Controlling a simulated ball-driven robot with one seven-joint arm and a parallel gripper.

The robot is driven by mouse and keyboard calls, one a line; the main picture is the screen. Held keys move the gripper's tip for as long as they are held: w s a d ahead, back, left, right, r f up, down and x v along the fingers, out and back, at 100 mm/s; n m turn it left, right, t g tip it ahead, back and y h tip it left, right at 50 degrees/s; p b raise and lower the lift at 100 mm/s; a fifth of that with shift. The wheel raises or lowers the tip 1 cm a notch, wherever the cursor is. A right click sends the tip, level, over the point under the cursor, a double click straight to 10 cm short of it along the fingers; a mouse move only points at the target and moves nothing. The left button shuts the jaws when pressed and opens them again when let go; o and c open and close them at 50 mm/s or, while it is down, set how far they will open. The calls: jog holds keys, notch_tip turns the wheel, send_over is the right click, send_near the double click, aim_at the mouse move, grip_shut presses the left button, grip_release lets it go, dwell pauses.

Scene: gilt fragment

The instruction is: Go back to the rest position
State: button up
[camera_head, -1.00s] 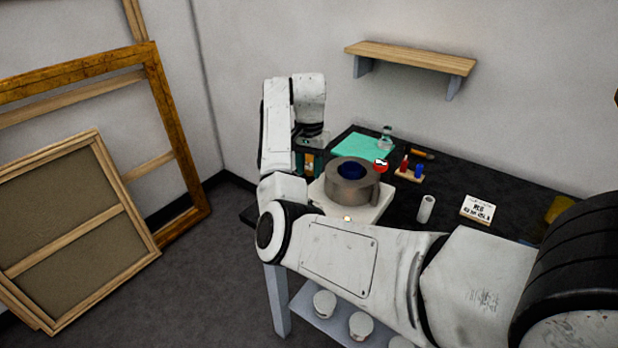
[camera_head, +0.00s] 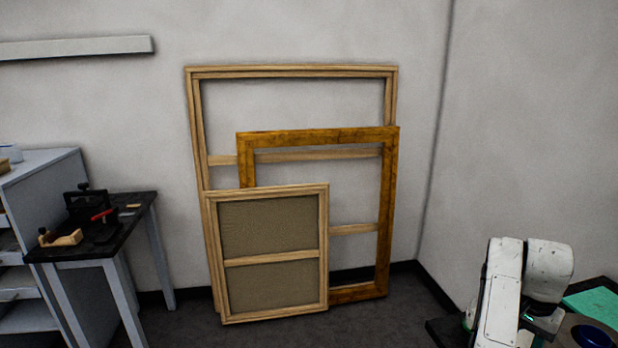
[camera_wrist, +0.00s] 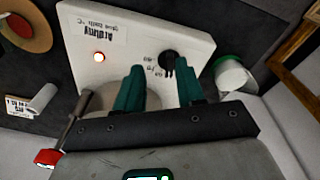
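My gripper (camera_wrist: 160,75) shows in the wrist view with two teal fingers apart. A pale grey surface shows in the gap behind them; I cannot tell what it belongs to, and I see no object gripped. Beyond the fingertips is a white heating device (camera_wrist: 125,45) with a lit red lamp, printed text and a black knob. In the head view, my white arm link stands at the lower right, and the gripper is out of view there.
A metal rod with a red-and-white knob (camera_wrist: 47,158) lies left of the fingers. In the head view, wooden frames (camera_head: 260,138) lean on the wall, and a black-topped side table (camera_head: 130,215) stands left. Floor shows between.

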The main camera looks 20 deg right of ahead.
jog(key=a+f+n, duration=0.1)
jog(key=a+f, duration=0.1)
jog(key=s+a+f+n+h, duration=0.1)
jog(key=a+f, duration=0.1)
jog(key=a, duration=0.1)
jog(key=s+a+f+n, duration=0.1)
jog(key=a+f+n, duration=0.1)
jog(key=shift+s+a+f, duration=0.2)
jog(key=shift+a+f, duration=0.15)
jog(key=shift+a, duration=0.05)
jog(key=s+a+f+n, duration=0.2)
jog(key=s+a+n, duration=0.1)
jog(key=a, duration=0.5)
jog(key=s+a+f+n+t+y, duration=0.1)
jog(key=s+a+n, duration=0.3)
jog(key=a, duration=0.5)
jog(key=s+a+f+n+y, duration=0.1)
jog(key=s+a+f+n, duration=0.3)
jog(key=s+a, duration=0.2)
jog(key=shift+s+a, duration=0.2)
jog(key=shift+a, duration=1.05)
